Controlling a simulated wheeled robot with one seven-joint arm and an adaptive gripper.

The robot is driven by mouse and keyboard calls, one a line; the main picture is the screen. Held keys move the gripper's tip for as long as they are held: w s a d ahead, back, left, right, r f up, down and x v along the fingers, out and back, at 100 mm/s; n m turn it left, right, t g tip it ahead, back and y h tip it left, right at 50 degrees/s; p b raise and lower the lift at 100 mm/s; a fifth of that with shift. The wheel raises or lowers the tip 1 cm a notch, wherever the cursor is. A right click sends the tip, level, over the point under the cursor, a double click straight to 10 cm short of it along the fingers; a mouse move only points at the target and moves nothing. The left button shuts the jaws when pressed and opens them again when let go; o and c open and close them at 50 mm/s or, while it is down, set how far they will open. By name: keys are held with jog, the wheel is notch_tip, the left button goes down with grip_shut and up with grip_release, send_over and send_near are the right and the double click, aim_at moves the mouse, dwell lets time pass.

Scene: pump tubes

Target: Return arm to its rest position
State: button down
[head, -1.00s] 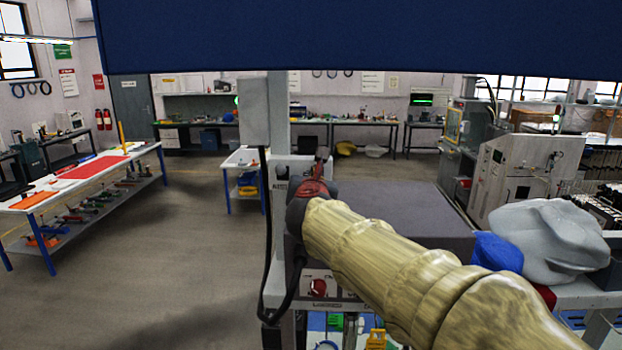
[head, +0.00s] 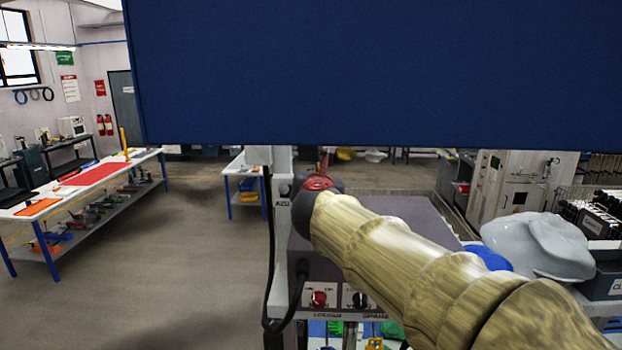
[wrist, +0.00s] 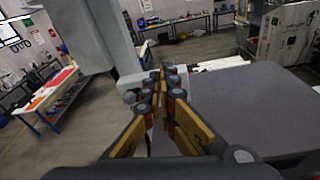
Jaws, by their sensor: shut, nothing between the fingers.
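My gripper (wrist: 162,95) shows in the wrist view with its yellow and dark fingers brought together and nothing between them. It is above and in front of the grey flat-topped machine (wrist: 250,110), beside an upright grey post (wrist: 85,35). In the head view my arm, in a tan sleeve, reaches from the lower right toward the machine. The same machine (head: 405,225) stands beyond it, with red and black knobs on its front.
A large blue panel (head: 380,70) fills the upper head view. A grey lumpy object (head: 540,245) and a blue one (head: 490,257) lie right of the arm. A long workbench (head: 40,202) with red mats stands at left. Open floor (head: 170,270) lies between it and the machine.

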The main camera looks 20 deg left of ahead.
jog(key=s+d+f+m+g+h+b, duration=0.2)
jog(key=s+d+f+m, duration=0.2)
jog(key=d+f+m, duration=0.4)
jog(key=s+d+f+m+g+h+b, duration=0.25)
jog(key=s+d+f+m, duration=0.35)
jog(key=f, duration=0.5)
jog(key=s+d+f+m+g+h+b, duration=0.1)
jog(key=s+d+f+m+g+b, duration=0.15)
jog(key=d+f+m, duration=0.5)
jog(key=s+d+f+m+g+b, duration=0.1)
jog(key=s+d+f+m+b, duration=0.4)
jog(key=s+f+b, duration=0.3)
jog(key=s+d+f+m+g+b, duration=0.1)
jog(key=s+d+f+m+b, duration=0.4)
jog(key=f, duration=1.1)
jog(key=s+d+f+m+g+b, duration=0.1)
jog(key=s+d+f+m+b, duration=0.4)
jog(key=s+f+b, duration=0.7)
jog(key=f+b, duration=0.1)
jog(key=b, duration=0.2)
jog(key=shift+d+m+y, duration=0.35)
jog(key=shift+d, duration=0.05)
